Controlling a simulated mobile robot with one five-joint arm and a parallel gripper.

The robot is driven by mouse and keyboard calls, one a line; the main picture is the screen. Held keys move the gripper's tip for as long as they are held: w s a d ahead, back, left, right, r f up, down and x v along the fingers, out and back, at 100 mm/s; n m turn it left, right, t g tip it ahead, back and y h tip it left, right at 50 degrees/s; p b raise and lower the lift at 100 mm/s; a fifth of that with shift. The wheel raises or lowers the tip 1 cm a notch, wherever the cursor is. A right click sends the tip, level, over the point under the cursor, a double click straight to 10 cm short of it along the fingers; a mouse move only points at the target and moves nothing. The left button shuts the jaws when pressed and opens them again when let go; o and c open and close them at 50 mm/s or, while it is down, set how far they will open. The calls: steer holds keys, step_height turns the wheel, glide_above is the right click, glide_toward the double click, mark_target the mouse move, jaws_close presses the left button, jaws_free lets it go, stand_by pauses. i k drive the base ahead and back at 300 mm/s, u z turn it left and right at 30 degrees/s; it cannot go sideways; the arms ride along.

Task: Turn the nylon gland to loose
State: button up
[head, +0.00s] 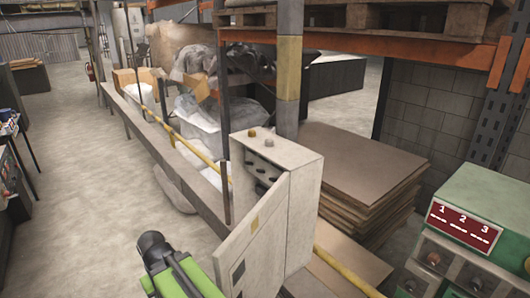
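A beige electrical cabinet (300,195) stands in the middle with its door (250,245) swung open. Two small round fittings sit on its top: a brownish one (252,133) and a paler one (268,142). They look like glands, but I cannot tell which is nylon, or whether either is tight or loose. Dark parts (262,172) show inside the cabinet, partly hidden by the door. A green and black part of my arm shows at the bottom, left of the door. No gripper fingertips are visible.
A yellow rail (345,272) and a grey beam (165,140) run past the cabinet. A post (288,85) rises behind it. Stacked brown sheets (355,170) lie to the right. A green machine (470,230) with a red numbered panel stands at far right. The left floor is largely clear.

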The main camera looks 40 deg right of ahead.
mark_target(269, 141)
steer(key=u, duration=1.1)
steer(key=i, duration=1.05)
steer(key=z, duration=0.75)
